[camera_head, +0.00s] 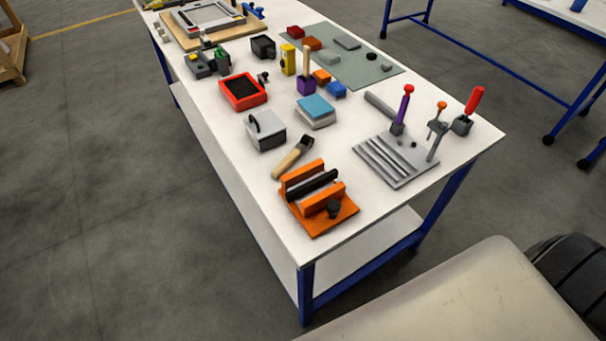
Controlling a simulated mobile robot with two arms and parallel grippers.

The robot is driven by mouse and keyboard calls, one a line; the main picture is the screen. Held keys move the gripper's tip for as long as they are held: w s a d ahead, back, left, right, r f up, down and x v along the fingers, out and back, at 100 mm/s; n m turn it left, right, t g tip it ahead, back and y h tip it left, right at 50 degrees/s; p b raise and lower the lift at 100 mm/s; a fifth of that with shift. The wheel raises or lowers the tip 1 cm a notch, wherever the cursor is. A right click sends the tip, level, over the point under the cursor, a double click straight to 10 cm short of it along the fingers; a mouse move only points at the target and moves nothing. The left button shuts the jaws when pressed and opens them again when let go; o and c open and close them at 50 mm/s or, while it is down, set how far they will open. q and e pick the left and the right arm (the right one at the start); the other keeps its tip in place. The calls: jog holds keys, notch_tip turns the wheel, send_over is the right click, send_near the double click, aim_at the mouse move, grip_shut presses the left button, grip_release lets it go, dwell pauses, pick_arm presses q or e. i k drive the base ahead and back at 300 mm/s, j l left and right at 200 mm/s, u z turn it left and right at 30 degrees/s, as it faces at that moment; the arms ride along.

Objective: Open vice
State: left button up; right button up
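An orange vice (316,199) sits on the white workbench near its front left corner. It has two upright orange jaws with a dark bar between them and a dark knob (334,208) at its front right. From here I cannot tell for certain how far apart the jaws stand or whether they grip anything. Neither of my grippers shows in the head view.
The white workbench (225,137) has blue legs. A brush (293,157) lies just behind the vice. A grey grooved plate (388,160) with upright tools is to its right. Boxes, blocks and a green mat (350,66) lie farther back.

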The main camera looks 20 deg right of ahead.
aim_at(333, 206)
jog(key=z, duration=1)
